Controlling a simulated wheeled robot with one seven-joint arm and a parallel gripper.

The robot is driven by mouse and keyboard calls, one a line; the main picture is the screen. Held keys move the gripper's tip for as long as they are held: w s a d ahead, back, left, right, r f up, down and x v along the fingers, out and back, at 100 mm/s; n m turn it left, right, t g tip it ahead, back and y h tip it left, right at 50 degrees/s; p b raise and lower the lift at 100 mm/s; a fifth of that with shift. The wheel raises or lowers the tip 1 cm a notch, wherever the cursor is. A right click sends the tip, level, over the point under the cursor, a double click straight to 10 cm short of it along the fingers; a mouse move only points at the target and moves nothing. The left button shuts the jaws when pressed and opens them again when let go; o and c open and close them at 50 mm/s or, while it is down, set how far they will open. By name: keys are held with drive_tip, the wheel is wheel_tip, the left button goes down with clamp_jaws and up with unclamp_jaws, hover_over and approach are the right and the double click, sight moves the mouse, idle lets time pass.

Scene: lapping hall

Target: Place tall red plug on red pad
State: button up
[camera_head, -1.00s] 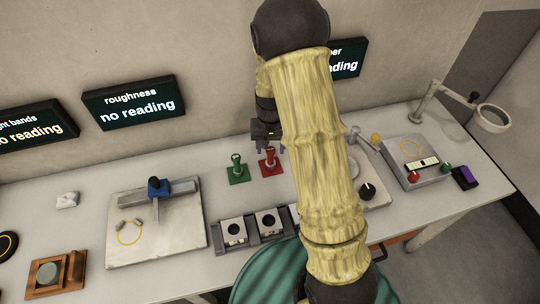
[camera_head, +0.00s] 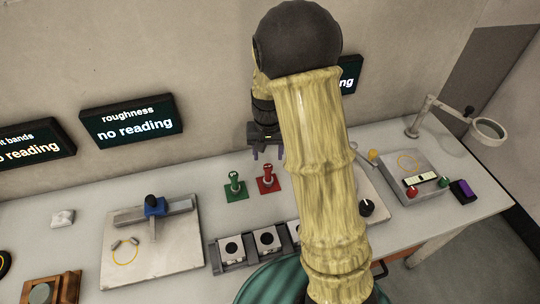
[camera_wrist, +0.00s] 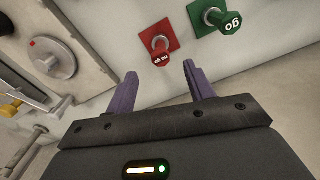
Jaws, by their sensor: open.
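The red plug (camera_head: 267,170) stands upright on the square red pad (camera_head: 274,187) near the middle of the table. In the wrist view the plug (camera_wrist: 160,57) has "no go" on its end, and the pad (camera_wrist: 152,37) shows around its base. My gripper (camera_head: 267,155) is open and empty, above and apart from the plug. In the wrist view its purple fingers (camera_wrist: 160,72) are spread, with the plug beyond the gap between their tips.
A green plug (camera_head: 234,180) stands on a green pad (camera_head: 238,196) just left of the red one. A dark rack (camera_head: 227,262) with white blocks lies in front. A flat plate (camera_head: 170,255) with a blue-topped device is at left.

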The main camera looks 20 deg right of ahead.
drive_tip(key=s+r+n+t, duration=0.1)
drive_tip(key=s+r, duration=0.2)
drive_tip(key=s, duration=0.4)
drive_tip(key=s+r+n+t, duration=0.1)
drive_tip(key=s+r+n, duration=0.1)
drive_tip(key=s, duration=0.6)
drive_tip(key=shift+r+t, duration=0.3)
drive_tip(key=shift+r, duration=0.4)
